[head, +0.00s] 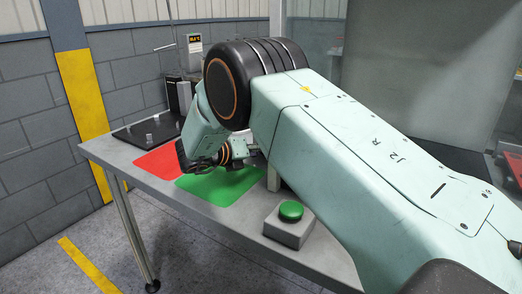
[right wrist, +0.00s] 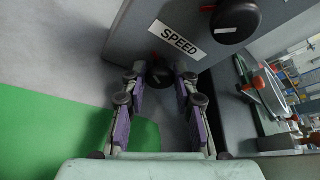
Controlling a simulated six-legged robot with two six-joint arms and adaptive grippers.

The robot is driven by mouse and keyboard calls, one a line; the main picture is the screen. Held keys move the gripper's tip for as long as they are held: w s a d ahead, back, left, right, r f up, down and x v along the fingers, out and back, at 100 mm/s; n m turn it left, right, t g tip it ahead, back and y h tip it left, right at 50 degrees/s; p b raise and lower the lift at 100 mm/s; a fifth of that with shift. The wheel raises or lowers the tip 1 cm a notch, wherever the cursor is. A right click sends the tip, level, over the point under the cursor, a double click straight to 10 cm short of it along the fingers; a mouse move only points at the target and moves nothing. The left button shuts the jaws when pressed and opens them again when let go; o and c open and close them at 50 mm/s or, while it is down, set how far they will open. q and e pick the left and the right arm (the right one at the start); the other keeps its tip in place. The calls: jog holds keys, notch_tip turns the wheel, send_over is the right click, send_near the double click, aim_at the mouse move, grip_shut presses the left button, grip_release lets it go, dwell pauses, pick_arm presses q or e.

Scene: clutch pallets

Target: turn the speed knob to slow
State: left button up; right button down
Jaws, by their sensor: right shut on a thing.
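The control panel (right wrist: 128,40) is a grey face with a white SPEED label (right wrist: 180,40) in the right wrist view. A small dark knob (right wrist: 160,79) sits beside the label, with a red mark at its edge. My right gripper (right wrist: 161,84) has its purple-padded fingers on either side of this knob, shut on it. The fingers partly hide the knob, and I cannot read its setting. In the head view my right gripper (head: 248,155) is low over the table, and my arm hides most of the panel. My left gripper is in neither view.
A larger black knob (right wrist: 235,20) is on the same panel. The grey table (head: 112,155) bears a red mat (head: 158,159), a green mat (head: 222,187), a green button on a grey box (head: 288,232) and a black plate with small pegs (head: 135,131).

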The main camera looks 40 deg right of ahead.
jog(key=c, duration=1)
grip_release()
jog(key=shift+c, duration=0.2)
jog(key=v, duration=1.2)
